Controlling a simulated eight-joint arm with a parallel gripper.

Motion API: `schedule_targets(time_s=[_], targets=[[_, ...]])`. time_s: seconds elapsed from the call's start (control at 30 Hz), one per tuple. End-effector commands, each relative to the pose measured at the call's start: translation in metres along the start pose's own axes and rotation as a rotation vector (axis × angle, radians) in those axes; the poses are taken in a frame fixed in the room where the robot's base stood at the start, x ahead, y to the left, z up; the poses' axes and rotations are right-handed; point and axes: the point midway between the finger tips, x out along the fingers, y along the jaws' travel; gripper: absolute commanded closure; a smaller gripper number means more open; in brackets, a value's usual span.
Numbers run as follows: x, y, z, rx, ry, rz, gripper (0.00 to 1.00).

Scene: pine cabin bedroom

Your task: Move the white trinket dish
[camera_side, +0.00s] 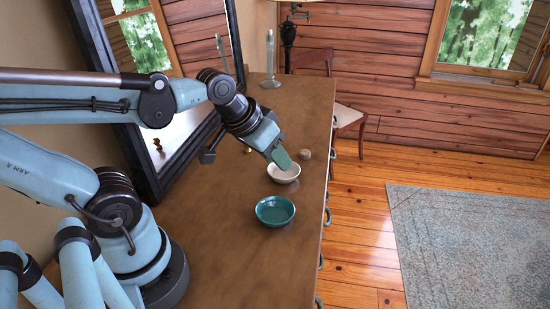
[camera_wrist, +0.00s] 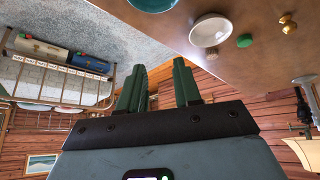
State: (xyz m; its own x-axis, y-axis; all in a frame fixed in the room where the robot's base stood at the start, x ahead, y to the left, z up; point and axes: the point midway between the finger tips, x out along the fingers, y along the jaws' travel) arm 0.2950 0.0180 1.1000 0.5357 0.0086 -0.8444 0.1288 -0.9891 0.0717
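The white trinket dish (camera_side: 285,177) is a small pale round bowl standing upright on the brown wooden dresser top. It also shows in the wrist view (camera_wrist: 210,30), near the top edge and above the right finger. My gripper (camera_side: 281,158) has green fingers that overlap the back of the dish in the side view. In the wrist view my gripper (camera_wrist: 160,82) has its fingers spread with an empty gap between them. The dish lies outside that gap. I cannot tell whether a finger touches it.
A teal bowl (camera_side: 275,213) stands in front of the dish. A small round tan item (camera_side: 305,154) is behind it, near the dresser's right edge. A green item (camera_wrist: 244,41) and a gold knob (camera_wrist: 288,25) are beside the dish. A mirror (camera_side: 190,125) lines the left side.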

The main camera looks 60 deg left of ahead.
Motion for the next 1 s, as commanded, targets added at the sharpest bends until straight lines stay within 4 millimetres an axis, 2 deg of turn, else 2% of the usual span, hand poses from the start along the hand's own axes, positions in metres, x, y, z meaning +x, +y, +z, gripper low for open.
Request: schedule_targets(time_s=[0.3,0.6,0.77,1.0], targets=[[0.012,-0.065,-0.023,-0.501,-0.156,-0.026,0.67],[0.022,-0.124,-0.029,-0.894,-0.259,-0.014,0.67],[0.025,-0.140,-0.028,-0.993,-0.284,-0.005,0.67],[0.025,-0.144,-0.028,-1.020,-0.291,-0.001,0.67]])
